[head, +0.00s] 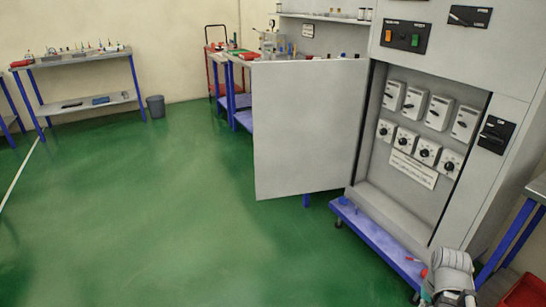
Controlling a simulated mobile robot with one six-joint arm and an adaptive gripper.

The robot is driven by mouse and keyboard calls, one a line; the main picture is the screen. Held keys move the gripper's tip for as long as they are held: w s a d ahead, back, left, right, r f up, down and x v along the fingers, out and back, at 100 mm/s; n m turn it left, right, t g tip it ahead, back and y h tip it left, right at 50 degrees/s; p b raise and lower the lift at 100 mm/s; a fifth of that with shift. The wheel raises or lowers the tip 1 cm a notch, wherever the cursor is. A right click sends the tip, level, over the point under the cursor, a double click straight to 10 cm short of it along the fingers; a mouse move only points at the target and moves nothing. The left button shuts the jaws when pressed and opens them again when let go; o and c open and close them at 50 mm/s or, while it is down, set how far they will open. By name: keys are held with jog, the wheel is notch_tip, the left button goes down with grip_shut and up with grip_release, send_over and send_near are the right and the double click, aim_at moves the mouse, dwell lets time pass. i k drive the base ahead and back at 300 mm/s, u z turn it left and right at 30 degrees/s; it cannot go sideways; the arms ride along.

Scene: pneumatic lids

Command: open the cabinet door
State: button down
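The grey cabinet (474,203) stands at the right in the head view. Its plain grey door (306,128) stands wide open, swung out to the left from the left side of the opening. Inside are several white switch boxes (438,112), a row of dials and a white label. A black latch or handle (496,134) is on the panel to the right of the opening. The grey end of my arm shows at the bottom right, low in front of the cabinet and well apart from the door. I cannot make out gripper fingers there.
The cabinet stands on a low blue platform (372,236) that sticks out in front. A blue-legged workbench is partly behind the door. Another workbench (82,57) and a dark bin (156,107) stand at the back left. The green floor (170,215) is clear at left and centre.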

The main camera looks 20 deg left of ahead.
aim_at(306, 114)
jog(key=u, duration=0.05)
jog(key=i, duration=1)
jog(key=z, duration=0.05)
